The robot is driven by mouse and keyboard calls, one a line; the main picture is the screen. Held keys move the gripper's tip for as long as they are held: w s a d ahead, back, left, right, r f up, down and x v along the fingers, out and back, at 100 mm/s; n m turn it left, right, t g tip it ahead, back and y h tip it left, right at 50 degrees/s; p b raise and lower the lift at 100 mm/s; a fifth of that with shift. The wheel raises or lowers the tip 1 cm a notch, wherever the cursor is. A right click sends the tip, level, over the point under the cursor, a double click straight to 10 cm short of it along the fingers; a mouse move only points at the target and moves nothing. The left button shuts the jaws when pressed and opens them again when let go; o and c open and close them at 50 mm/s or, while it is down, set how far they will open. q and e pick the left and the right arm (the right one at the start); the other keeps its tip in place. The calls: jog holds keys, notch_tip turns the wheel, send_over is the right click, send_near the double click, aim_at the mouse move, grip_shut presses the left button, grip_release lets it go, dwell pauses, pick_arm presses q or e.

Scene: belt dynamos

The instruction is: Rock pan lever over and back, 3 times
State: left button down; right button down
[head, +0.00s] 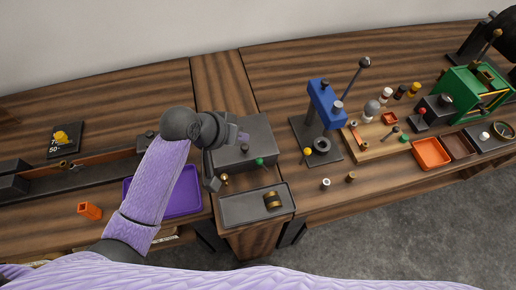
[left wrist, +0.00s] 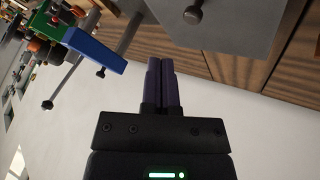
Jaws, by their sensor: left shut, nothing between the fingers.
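No lever is marked as the pan lever, so I cannot tell for sure which it is. A dark grey box (head: 236,155) on the bench has a dark knob and a short lever with a green knob (head: 259,161) at its front. My left gripper (head: 242,137) is at the box's upper left, seemingly above it, its purple fingers shut and empty. In the left wrist view the shut fingers (left wrist: 162,70) point toward the grey box (left wrist: 230,22), with its dark knob (left wrist: 193,15). Contact is not clear. My right gripper is not in view.
A grey tray (head: 236,213) with a brass-and-black cylinder lies in front of the box. A purple tray (head: 186,207) is left, partly behind my arm. A blue press (head: 325,103) with a long lever stands right. An orange tray (head: 431,153) lies farther right.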

aim_at(265, 153)
pick_arm(q)
jog(key=b+x, duration=0.1)
jog(key=x, duration=0.2)
jog(key=b+x, duration=0.2)
jog(key=x, duration=0.2)
jog(key=b+x, duration=0.1)
jog(key=x, duration=0.2)
jog(key=shift+w+d+f, duration=0.1)
jog(key=shift+w+d, duration=0.05)
jog(key=shift+w, duration=0.3)
jog(key=s, duration=0.1)
jog(key=s+a+p, duration=0.1)
jog(key=s, duration=0.1)
jog(key=shift+s, duration=0.25)
jog(key=shift+s+f, duration=0.15)
jog(key=shift+f, duration=0.05)
jog(key=shift+s+a, duration=0.1)
